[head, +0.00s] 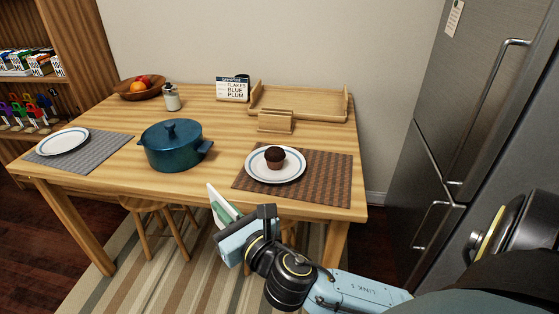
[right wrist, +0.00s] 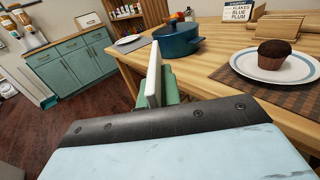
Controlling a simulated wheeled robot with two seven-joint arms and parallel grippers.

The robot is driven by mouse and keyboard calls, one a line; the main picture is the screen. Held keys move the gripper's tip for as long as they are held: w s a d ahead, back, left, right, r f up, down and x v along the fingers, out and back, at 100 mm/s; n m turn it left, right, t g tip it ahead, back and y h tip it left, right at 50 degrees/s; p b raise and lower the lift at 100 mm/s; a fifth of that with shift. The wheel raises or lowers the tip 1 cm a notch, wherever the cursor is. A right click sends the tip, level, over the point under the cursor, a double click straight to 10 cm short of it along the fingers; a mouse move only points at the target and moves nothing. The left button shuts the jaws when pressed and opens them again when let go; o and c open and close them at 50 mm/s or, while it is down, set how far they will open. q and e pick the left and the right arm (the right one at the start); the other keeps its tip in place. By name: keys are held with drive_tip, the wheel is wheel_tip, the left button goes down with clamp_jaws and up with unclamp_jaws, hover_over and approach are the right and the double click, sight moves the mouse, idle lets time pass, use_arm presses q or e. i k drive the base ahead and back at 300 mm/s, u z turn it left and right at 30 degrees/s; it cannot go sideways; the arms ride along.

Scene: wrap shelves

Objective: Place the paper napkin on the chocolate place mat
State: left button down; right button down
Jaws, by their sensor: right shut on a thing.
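My right gripper (head: 232,228) is shut on a thin, flat white-and-green thing, which I take to be the paper napkin (head: 221,203). It is held on edge in front of the table's front edge, left of the chocolate place mat; it also shows in the right wrist view (right wrist: 153,74). The chocolate place mat (head: 333,186) is brown and woven and lies at the table's front right. A white plate (head: 297,174) with a blue rim sits on it, with a chocolate muffin (head: 275,157) on the plate. My left gripper is not in view.
A blue pot (head: 170,148) stands left of the mat. A grey mat (head: 104,146) with a plate (head: 63,143) lies at the far left. A wooden tray (head: 300,103), a small wooden holder (head: 275,122) and a sign (head: 232,90) stand behind. A fridge (head: 440,120) stands right.

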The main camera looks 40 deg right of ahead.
sight(333, 172)
drive_tip(key=u, duration=1.05)
drive_tip(key=i, duration=1.2)
drive_tip(key=z, duration=3.25)
drive_tip(key=i, duration=0.3)
drive_tip(key=z, duration=0.1)
